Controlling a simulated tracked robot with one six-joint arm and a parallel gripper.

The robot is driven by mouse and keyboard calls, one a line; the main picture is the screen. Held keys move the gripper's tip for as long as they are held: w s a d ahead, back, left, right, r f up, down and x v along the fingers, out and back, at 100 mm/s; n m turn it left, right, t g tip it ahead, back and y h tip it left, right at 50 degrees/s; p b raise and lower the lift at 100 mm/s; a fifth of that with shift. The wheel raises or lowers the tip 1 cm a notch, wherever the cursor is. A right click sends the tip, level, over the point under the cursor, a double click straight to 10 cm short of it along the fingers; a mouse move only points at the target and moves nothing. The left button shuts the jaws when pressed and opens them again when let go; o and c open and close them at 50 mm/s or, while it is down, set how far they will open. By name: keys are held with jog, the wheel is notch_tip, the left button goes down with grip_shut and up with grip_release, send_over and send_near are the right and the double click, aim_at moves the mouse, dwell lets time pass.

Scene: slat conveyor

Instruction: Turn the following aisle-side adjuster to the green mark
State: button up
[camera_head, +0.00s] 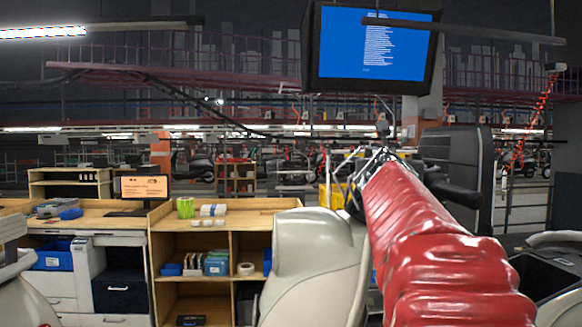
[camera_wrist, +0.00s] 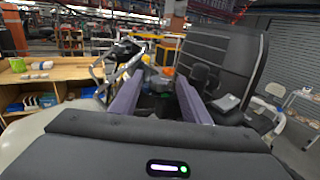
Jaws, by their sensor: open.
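My gripper (camera_wrist: 158,90) shows in the wrist view with its two purple-grey fingers spread apart and nothing held between them. In the head view my red-sleeved arm reaches forward, and the gripper end (camera_head: 372,172) is small and partly hidden by the sleeve. I cannot make out an adjuster or a green mark in either view. Dark, cluttered parts lie beyond the fingers, too small to identify. A green light on my gripper's housing is not a mark on an adjuster.
A cream rounded body panel (camera_head: 315,265) stands close in front. Wooden shelving (camera_head: 210,225) with bins and an orange-screened monitor (camera_head: 144,187) is at left. A tall dark ribbed panel (camera_wrist: 222,65) stands right of the fingers. A blue-screened display (camera_head: 368,45) hangs overhead.

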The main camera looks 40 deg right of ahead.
jog(key=shift+c, duration=0.3)
jog(key=shift+a, duration=0.1)
jog(key=c, duration=1)
jog(key=shift+w+a+m+g+h, duration=0.1)
jog(key=shift+w+m+g+h, duration=0.1)
jog(key=shift+m+g+h, duration=0.6)
jog(key=shift+w+m+g+h, duration=0.2)
jog(key=shift+m+g, duration=0.4)
jog(key=shift+g, duration=0.6)
jog(key=shift+w+m+g+h, duration=0.15)
jog(key=shift+m+g, duration=0.5)
jog(key=shift+g, duration=0.25)
jog(key=shift+w+m+g+h, duration=0.1)
jog(key=shift+m+g+h, duration=0.05)
jog(key=shift+m+g, duration=0.65)
jog(key=shift+w+m+g, duration=0.2)
jog(key=shift+m+g, duration=0.85)
jog(key=shift+g, duration=0.7)
jog(key=shift+w+m+g, duration=0.15)
jog(key=shift+m+g, duration=0.85)
jog(key=shift+g, duration=0.75)
jog(key=shift+m+g+y, duration=0.4)
jog(key=shift+g+y, duration=0.1)
jog(key=shift+g, duration=0.1)
